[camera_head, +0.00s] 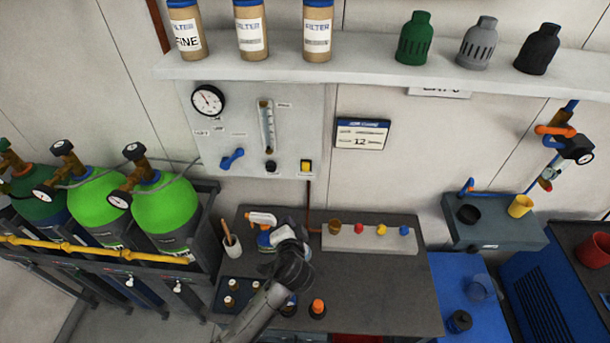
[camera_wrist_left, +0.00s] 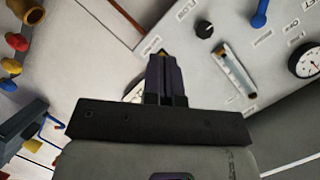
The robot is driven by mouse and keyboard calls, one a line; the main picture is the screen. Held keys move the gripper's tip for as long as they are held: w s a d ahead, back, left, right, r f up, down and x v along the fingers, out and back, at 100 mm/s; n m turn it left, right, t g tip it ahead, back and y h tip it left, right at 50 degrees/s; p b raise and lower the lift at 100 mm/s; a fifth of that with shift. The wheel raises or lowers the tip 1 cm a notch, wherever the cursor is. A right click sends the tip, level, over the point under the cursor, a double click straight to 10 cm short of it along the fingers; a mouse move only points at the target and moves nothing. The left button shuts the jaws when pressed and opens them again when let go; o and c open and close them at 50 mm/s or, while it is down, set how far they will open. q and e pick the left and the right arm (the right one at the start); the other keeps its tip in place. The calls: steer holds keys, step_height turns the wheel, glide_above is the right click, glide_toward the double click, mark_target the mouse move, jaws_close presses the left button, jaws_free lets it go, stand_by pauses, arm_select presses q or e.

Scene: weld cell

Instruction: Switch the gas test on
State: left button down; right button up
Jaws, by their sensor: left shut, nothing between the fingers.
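The gas panel (camera_head: 220,125) hangs on the wall. At its lower right is a small yellow-and-black switch (camera_head: 306,166), which I take as the gas test switch. In the left wrist view only a bit of yellow from the switch (camera_wrist_left: 161,50) shows beyond my left gripper's fingertips (camera_wrist_left: 162,58); the fingers hide most of it. My left gripper is shut and empty, pointing toward the switch. Whether it touches the switch I cannot tell. In the head view my dark left wrist is below the panel, over the bench. My right gripper is not in view.
The panel also carries a gauge (camera_head: 208,100), a blue handle (camera_head: 232,158), a flow tube (camera_head: 266,125) and a black knob (camera_head: 270,166). A shelf (camera_head: 370,68) with filters juts out above. A spray bottle (camera_head: 264,234) stands on the bench by my wrist. Green cylinders (camera_head: 165,205) stand left.

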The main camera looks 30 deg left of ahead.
mark_target(305, 165)
arm_select(q)
steer(key=w+r+m+t, duration=0.1)
steer(key=m+t, duration=0.1)
steer(key=m, duration=0.1)
steer(key=w+d+m+t, duration=0.1)
steer(key=m+t, duration=0.1)
steer(key=m, duration=0.1)
steer(key=w+d+r+m+t, duration=0.1)
steer(key=m+t, duration=0.1)
steer(key=shift+w+d+r+m, duration=0.2)
steer(key=shift+w+r+m, duration=0.1)
steer(key=shift+m, duration=0.1)
steer(key=p+x, duration=0.2)
steer(key=x, duration=1)
steer(key=shift+r+p, duration=0.2)
steer(key=shift+p, duration=0.15)
steer(key=shift+x, duration=1)
steer(key=shift+f, duration=0.15)
